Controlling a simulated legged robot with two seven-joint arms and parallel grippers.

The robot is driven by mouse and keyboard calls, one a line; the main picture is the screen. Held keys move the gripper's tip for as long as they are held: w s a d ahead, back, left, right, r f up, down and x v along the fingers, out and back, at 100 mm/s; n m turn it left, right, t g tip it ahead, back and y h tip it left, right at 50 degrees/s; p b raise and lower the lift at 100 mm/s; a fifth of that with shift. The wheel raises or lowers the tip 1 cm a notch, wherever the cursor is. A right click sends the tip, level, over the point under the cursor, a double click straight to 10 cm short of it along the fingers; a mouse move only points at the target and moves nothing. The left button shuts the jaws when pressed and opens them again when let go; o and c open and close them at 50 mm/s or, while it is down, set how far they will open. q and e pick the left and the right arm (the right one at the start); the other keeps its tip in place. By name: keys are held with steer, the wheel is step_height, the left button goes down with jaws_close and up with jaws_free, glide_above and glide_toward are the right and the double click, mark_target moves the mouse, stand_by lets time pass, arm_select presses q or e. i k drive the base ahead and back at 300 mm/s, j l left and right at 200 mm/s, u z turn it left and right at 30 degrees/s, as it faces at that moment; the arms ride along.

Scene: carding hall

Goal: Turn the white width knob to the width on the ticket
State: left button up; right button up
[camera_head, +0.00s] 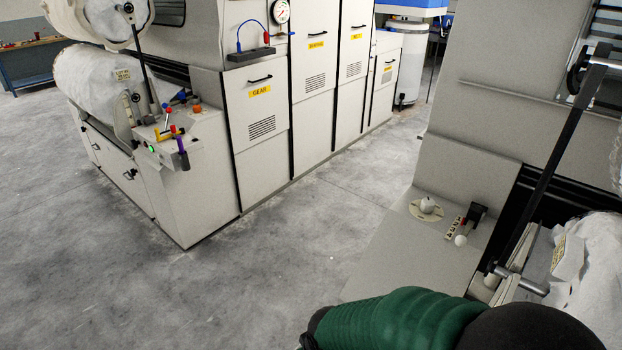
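A white round knob (427,204) sits on a pale round dial plate on the sloping grey console (408,246) at the right. Marks on the dial are too small to read. A tag with writing (558,252), possibly the ticket, hangs by the white roll at the right edge; its text is not legible. One of my arms, green-sleeved with a black joint, crosses the bottom right, below and in front of the console. Its gripper is not visible. My other arm and gripper are out of view.
Beside the knob are a black-handled lever (476,213), a lettered label plate (453,228) and a white ball handle (460,240). A long dark bar (556,148) slants above the right roll. Grey floor (290,265) lies clear between the console and the machine (262,110) at left.

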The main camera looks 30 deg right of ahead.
mark_target(426, 204)
steer(key=i+j+u, duration=0.15)
steer(key=i+u, duration=0.25)
steer(key=i, duration=1.05)
steer(key=i+l+z, duration=0.1)
steer(key=i+z, duration=0.15)
steer(key=z, duration=0.2)
steer(key=i+z, duration=0.55)
steer(key=z, duration=0.3)
steer(key=i+j+z, duration=0.2)
steer(key=z, duration=0.2)
steer(key=i, duration=0.05)
